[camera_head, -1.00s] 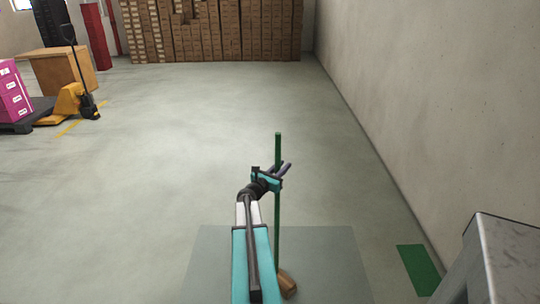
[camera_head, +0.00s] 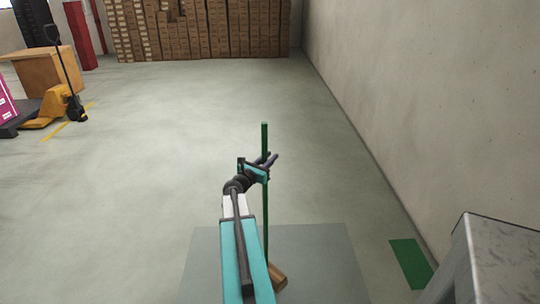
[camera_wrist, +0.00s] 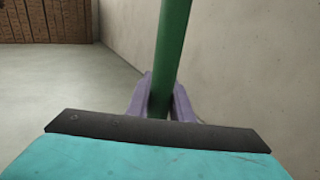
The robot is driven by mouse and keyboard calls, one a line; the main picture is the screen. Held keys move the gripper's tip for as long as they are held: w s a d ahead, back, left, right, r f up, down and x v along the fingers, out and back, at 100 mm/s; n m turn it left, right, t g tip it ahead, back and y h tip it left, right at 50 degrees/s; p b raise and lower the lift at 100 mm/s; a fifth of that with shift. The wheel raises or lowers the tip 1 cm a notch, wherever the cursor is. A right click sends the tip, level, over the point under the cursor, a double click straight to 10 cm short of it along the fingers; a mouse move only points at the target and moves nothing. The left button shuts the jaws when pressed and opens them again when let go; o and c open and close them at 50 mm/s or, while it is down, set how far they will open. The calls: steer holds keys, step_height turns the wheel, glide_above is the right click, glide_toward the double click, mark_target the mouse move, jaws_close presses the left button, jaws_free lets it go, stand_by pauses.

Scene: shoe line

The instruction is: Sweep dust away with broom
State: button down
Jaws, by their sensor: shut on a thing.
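A broom (camera_head: 265,218) with a green handle stands nearly upright in the head view, its brown head (camera_head: 277,277) low near the floor. My gripper (camera_head: 267,160) is shut on the upper part of the green handle. In the wrist view my gripper's purple fingers (camera_wrist: 162,105) close around the handle (camera_wrist: 171,50). My arm partly covers the broom head, and its bristles cannot be made out. A darker square patch (camera_head: 320,250) lies on the floor around the broom head. I cannot make out any separate dust on it.
A grey metal-topped table (camera_head: 500,245) stands at the right front, with a green floor mark (camera_head: 410,262) beside it. A wall (camera_head: 390,90) runs along the right. A yellow pallet jack (camera_head: 48,110) and boxes stand at the left. The floor ahead is clear.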

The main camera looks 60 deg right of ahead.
step_height(320, 180, up, 2)
steer(key=shift+r+p, duration=0.1)
steer(key=shift+p, duration=0.3)
steer(key=w+a+n+t, duration=0.2)
steer(key=w+a+t, duration=0.1)
steer(key=w+a, duration=1.2)
steer(key=w+a+n+t, duration=0.2)
steer(key=w+a+t, duration=0.2)
steer(key=w+a, duration=1.1)
steer(key=s+a+n+t+y, duration=0.1)
steer(key=a+n+t+y, duration=0.1)
steer(key=a, duration=2)
steer(key=s+a+r+n+t+y, duration=0.1)
steer(key=a+n+t, duration=0.1)
steer(key=a, duration=1.9)
steer(key=shift+s+a+r+n+t+y, duration=0.25)
steer(key=shift+s+a+n+t+y, duration=0.15)
steer(key=shift+t, duration=0.5)
steer(key=shift+d, duration=0.2)
